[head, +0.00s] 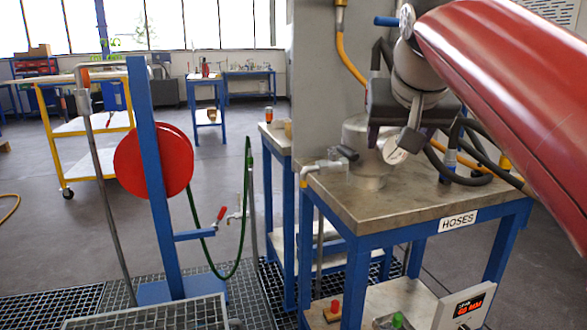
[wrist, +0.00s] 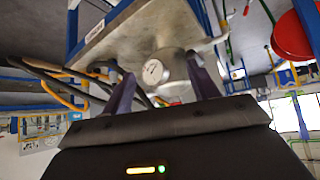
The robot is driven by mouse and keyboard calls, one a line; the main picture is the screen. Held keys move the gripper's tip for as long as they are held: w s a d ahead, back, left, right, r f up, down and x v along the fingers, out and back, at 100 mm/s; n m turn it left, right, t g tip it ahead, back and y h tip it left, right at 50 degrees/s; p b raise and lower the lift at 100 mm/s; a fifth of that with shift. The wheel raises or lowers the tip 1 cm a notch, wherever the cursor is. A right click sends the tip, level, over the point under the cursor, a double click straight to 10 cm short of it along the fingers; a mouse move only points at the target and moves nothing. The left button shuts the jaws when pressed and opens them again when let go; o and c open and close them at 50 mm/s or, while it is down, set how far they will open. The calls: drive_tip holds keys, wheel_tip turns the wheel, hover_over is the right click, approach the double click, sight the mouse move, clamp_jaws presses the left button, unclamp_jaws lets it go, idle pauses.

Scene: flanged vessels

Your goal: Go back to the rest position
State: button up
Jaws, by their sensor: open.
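My gripper (head: 410,147) is above the hose table in the head view, its dark fingers spread and pointing down. It also shows in the wrist view (wrist: 161,68), open, with a clear gap between the fingers. A metal flanged vessel (head: 362,150) stands on the tabletop, partly hidden behind my gripper. Its round white gauge (head: 397,149) faces my gripper. In the wrist view the vessel (wrist: 178,74) and gauge (wrist: 152,72) appear beyond and between the fingertips. I cannot tell whether the fingers touch it. My red arm link comes in from the upper right.
The table (head: 440,205) labelled HOSES carries black hoses (head: 470,165) right of the vessel. A grey panel (head: 322,70) stands behind it. To the left are a blue post (head: 152,180) with a red disc (head: 180,160) and a green hose (head: 247,190). Open floor (head: 80,235) lies further left.

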drive_tip(key=s+f+g, duration=0.1)
drive_tip(key=s+f, duration=0.5)
drive_tip(key=f, duration=0.4)
drive_tip(key=s+f+n+g, duration=0.1)
drive_tip(key=s+f, duration=0.5)
drive_tip(key=f, duration=0.4)
drive_tip(key=s+f+g+y, duration=0.1)
drive_tip(key=s+f, duration=0.5)
drive_tip(key=f, duration=0.4)
drive_tip(key=shift+s+a+f, duration=0.2)
drive_tip(key=shift+a+f, duration=0.15)
drive_tip(key=shift+f, duration=0.05)
